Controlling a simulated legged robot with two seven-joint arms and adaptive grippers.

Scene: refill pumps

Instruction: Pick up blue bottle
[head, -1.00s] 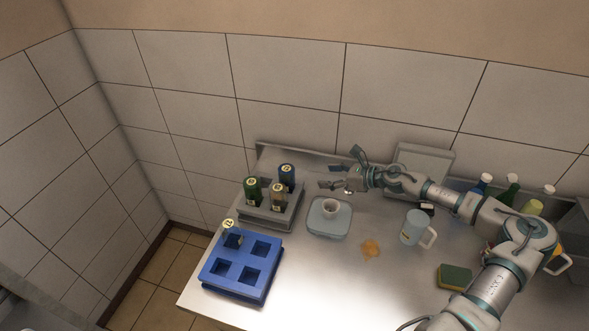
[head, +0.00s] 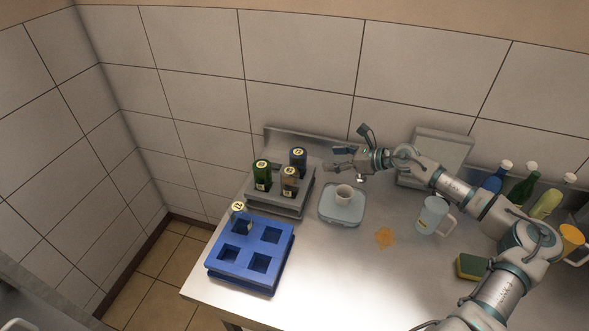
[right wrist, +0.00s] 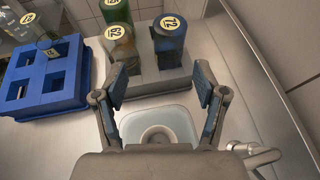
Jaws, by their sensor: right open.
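The blue bottle (head: 298,158) stands upright in the back right slot of the grey crate (head: 280,207). In the right wrist view the blue bottle (right wrist: 169,42) has a round yellow label reading 72 on its top. My right gripper (head: 350,158) is open and empty, to the right of the blue bottle and apart from it. In the right wrist view my right gripper's fingers (right wrist: 160,88) are spread, with the bottle beyond them. My left gripper is not in view.
A green bottle (head: 262,174) and a brownish bottle (head: 290,180) share the grey crate. A blue crate (head: 238,275) with a clear bottle stands in front.

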